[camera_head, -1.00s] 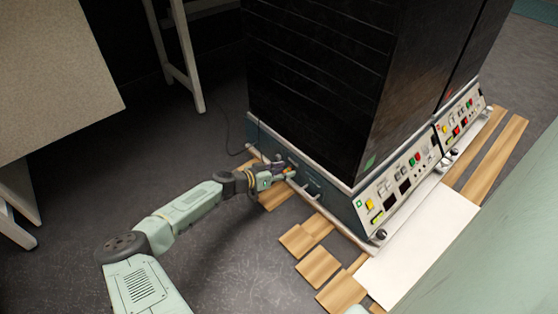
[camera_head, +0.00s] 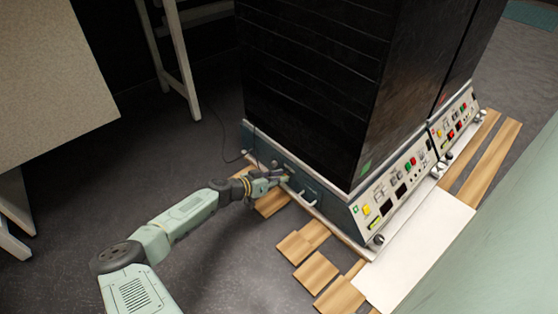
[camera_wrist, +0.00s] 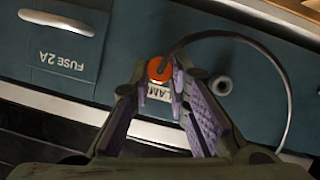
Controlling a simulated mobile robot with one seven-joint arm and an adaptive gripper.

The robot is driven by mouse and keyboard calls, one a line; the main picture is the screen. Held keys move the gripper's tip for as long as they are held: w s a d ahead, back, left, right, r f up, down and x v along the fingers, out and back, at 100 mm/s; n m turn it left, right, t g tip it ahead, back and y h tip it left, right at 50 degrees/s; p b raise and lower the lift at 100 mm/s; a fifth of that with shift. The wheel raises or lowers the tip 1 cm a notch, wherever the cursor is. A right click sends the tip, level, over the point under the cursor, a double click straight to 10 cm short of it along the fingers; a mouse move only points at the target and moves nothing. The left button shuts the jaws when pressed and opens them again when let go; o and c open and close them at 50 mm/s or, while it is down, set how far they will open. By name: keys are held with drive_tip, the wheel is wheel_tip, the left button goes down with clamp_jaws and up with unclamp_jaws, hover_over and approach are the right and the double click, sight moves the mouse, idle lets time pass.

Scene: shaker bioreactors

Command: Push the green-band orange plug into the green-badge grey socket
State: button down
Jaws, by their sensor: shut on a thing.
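In the wrist view an orange plug (camera_wrist: 160,69) sits between the fingertips of my gripper (camera_wrist: 161,84), which is shut on it. A thin grey cable (camera_wrist: 285,80) loops from the plug to the right and down. I cannot make out a green band. A grey round fitting with a dark centre (camera_wrist: 221,85), perhaps a socket, shows on the panel just right of the plug. No green badge is visible beside it. Whether the plug is inside a socket is hidden. In the head view my gripper (camera_head: 277,178) is at the low side panel of the black cabinet.
The blue-grey panel (camera_wrist: 250,110) carries a "FUSE 2A" cover (camera_wrist: 60,58) and a partly hidden label (camera_wrist: 160,92). In the head view the black cabinet (camera_head: 310,80) stands over wooden boards (camera_head: 315,272). A table (camera_head: 55,90) is at the left, with bare floor between.

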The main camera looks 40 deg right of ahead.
drive_tip(key=shift+a+r+p, duration=0.1)
drive_tip(key=shift+a+p, duration=0.35)
drive_tip(key=shift+p, duration=0.1)
drive_tip(key=shift+a, duration=0.25)
drive_tip(key=shift+a+p, duration=0.2)
drive_tip(key=shift+p, duration=0.3)
drive_tip(key=shift+s+a+p, duration=0.1)
drive_tip(key=shift+a+p, duration=0.2)
drive_tip(key=shift+a, duration=0.05)
drive_tip(key=shift+a, duration=0.15)
drive_tip(key=shift+s+a+p, duration=0.1)
drive_tip(key=shift+a+p, duration=1.2)
drive_tip(key=shift+a, duration=0.1)
